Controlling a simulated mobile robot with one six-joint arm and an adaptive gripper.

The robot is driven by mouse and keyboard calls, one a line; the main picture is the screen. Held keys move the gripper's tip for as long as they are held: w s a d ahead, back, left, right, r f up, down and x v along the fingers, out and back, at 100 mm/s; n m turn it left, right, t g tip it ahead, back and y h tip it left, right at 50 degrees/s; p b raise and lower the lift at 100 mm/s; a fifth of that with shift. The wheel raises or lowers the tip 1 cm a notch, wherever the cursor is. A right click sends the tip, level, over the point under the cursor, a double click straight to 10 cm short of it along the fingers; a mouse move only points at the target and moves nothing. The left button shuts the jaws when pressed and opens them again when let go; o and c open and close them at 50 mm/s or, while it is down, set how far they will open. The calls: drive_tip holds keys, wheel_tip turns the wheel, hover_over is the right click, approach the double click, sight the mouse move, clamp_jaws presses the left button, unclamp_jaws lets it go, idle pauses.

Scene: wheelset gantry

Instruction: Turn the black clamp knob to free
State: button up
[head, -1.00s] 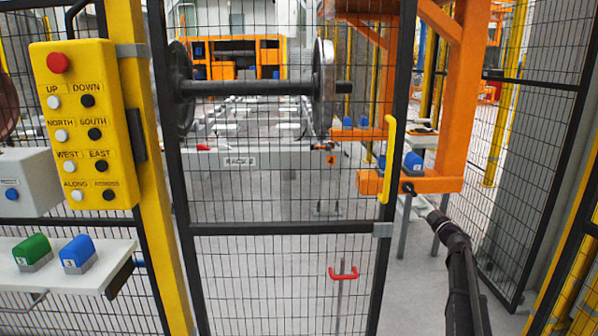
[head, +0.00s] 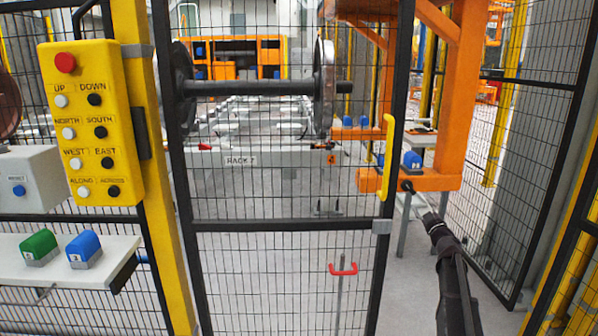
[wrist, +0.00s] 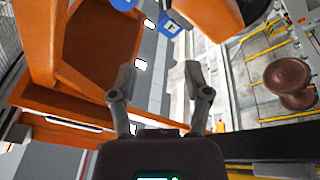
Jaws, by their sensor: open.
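In the wrist view my gripper (wrist: 159,72) is open, with its two grey fingers apart and nothing between them. Beyond the fingers are orange frame parts and a pale strip. In the head view my dark arm (head: 447,250) reaches from the lower right to the end of an orange beam (head: 435,180) behind the mesh gate. A small dark piece (head: 407,186) shows at the arm's far end there; I cannot tell whether it is my gripper or a knob. I cannot make out the black clamp knob for certain in either view.
The mesh gate has a yellow handle (head: 388,158). A wheelset (head: 250,88) sits behind it, above a rack (head: 270,160). A yellow button panel (head: 95,125) and a shelf (head: 120,250) with green and blue blocks are at left.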

drive_tip(key=s+a+f+m+g+h, duration=0.4)
drive_tip(key=s+a+f+m+g, duration=0.15)
drive_tip(key=s+f, duration=0.3)
drive_tip(key=s+a+f+m+g+h, duration=0.3)
drive_tip(key=s+a+f+m+g, duration=0.25)
drive_tip(key=s+f, duration=0.35)
drive_tip(key=s+a+f+g+y, duration=0.25)
drive_tip(key=s+a, duration=0.25)
drive_tip(key=s, duration=0.3)
drive_tip(key=s+a+f+n+g+y, duration=0.1)
drive_tip(key=s+a+g, duration=0.35)
drive_tip(key=s, duration=0.35)
drive_tip(key=s+a+f+g+y, duration=0.1)
drive_tip(key=s+a+f+g, duration=0.15)
drive_tip(key=s+a, duration=0.45)
wheel_tip(320, 180, up, 31)
drive_tip(key=d+p, duration=0.1)
drive_tip(key=p, duration=3)
drive_tip(key=shift+s+r, duration=0.2)
